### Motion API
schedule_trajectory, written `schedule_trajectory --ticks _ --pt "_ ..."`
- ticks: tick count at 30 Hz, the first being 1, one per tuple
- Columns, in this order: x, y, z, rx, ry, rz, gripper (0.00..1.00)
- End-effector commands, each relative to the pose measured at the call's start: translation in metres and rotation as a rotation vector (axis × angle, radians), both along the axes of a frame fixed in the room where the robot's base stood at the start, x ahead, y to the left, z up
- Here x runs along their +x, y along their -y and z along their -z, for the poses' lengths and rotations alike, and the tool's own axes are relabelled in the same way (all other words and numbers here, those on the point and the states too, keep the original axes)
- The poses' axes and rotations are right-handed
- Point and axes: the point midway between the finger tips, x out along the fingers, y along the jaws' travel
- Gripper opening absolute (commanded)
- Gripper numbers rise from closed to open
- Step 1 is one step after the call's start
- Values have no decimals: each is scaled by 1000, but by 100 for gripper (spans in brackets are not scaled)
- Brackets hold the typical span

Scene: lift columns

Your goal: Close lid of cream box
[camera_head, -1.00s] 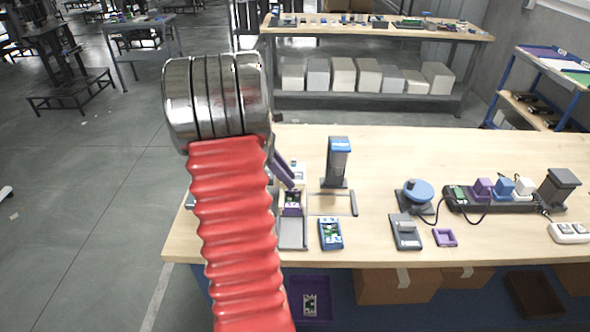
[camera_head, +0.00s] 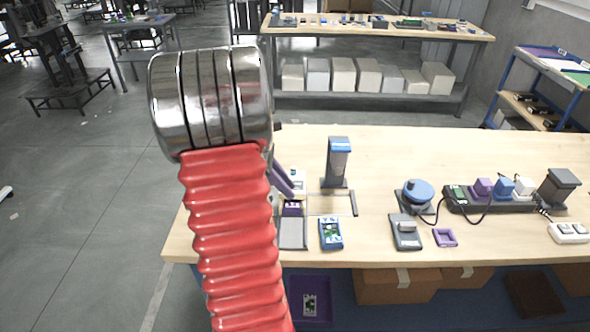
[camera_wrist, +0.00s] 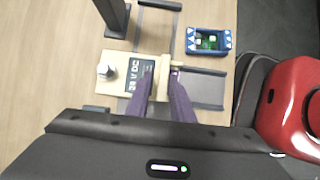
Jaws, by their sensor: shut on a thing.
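My gripper (camera_wrist: 167,72) has two purple fingers shut on that cream lid edge; the exact contact is partly hidden by the fingers. In the head view my gripper (camera_head: 284,180) is at the table's left part, and my red arm hides most of the cream box. How far the lid stands open cannot be told.
A grey tray (camera_wrist: 203,88) lies right of the fingers in the wrist view. Close by are a blue device with a green board (camera_head: 331,233) and a dark upright stand (camera_head: 337,165). A grey device (camera_head: 405,231) and purple frame (camera_head: 445,238) are farther right.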

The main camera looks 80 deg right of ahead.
Motion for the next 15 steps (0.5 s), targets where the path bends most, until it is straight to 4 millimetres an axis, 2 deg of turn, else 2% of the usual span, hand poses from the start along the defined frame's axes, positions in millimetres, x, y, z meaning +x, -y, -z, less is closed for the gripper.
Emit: schedule_trajectory --ticks 1,15 --pt "-1 -7 9 18 0 2 7" --pt "-5 -26 9 18 1 0 7"
